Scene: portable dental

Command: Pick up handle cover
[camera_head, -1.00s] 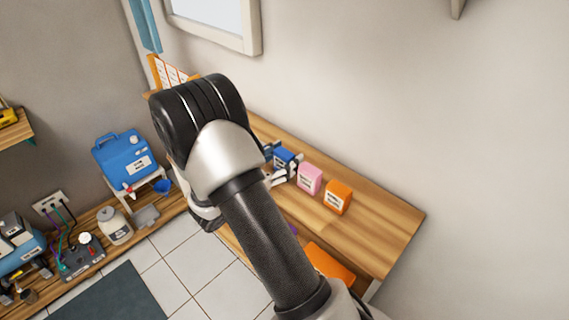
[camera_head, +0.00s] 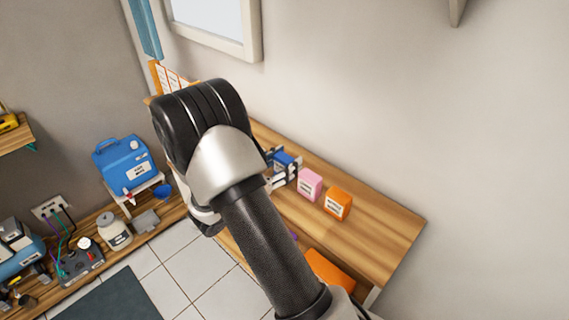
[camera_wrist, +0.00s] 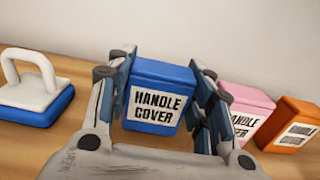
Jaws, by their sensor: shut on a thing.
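The blue handle cover box (camera_wrist: 158,98), with a white label reading "HANDLE COVER", stands upright on the wooden bench between my gripper's fingers (camera_wrist: 160,95) in the wrist view. My gripper is shut on it, one finger against each side. In the head view the blue box (camera_head: 284,161) is partly hidden, with my gripper (camera_head: 283,170) around it. A pink handle cover box (camera_wrist: 243,110) stands close to the right finger. An orange box (camera_wrist: 292,124) with a similar label stands further right. Both also show in the head view, pink (camera_head: 310,184) and orange (camera_head: 337,203).
A blue block with a white handle (camera_wrist: 36,88) sits left of my gripper in the wrist view. The wooden bench (camera_head: 385,235) is clear at its right end. The wall is close behind the boxes. A blue jug (camera_head: 124,160) stands on the left.

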